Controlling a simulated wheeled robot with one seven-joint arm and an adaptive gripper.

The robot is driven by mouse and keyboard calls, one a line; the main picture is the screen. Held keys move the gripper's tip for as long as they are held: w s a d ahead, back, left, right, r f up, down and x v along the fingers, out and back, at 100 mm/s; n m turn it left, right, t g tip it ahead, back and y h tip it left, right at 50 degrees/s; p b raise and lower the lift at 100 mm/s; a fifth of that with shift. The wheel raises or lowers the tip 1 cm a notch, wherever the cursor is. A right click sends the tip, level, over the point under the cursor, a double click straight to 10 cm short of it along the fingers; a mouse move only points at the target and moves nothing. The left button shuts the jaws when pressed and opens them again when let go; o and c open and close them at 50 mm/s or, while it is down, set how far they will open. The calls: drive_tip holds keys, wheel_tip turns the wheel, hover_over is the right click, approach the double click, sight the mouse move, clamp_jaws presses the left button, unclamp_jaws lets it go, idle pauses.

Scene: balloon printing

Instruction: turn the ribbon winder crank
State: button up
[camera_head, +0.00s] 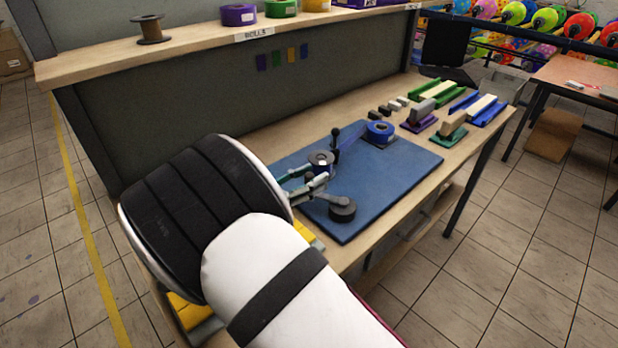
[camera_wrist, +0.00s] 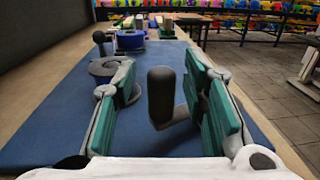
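The crank handle (camera_wrist: 161,92) is an upright black grip in the wrist view. A short dark crank arm (camera_wrist: 177,115) runs from its lower part toward the right finger. My gripper (camera_wrist: 165,85) is open, with its green-padded fingers on either side of the handle and visible gaps between. In the head view my gripper (camera_head: 322,180) is over the blue mat (camera_head: 400,165), partly hidden by my wrist. A spool (camera_head: 320,158) stands by the left finger, also in the wrist view (camera_wrist: 107,68). A dark round piece (camera_head: 342,210) shows by the right finger; I cannot tell which part it is.
A blue ribbon roll (camera_head: 380,131) and a black-knobbed post (camera_head: 335,136) stand beyond the gripper. Block-like tools (camera_head: 420,112) and green and blue trays (camera_head: 478,108) are at the table's far end. A shelf (camera_head: 200,42) with rolls runs above on the left. The mat's right side is clear.

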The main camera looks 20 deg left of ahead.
drive_tip(key=shift+s, duration=0.1)
drive_tip(key=v, duration=0.7)
drive_tip(key=shift+s+a, duration=0.1)
drive_tip(key=shift+s, duration=0.05)
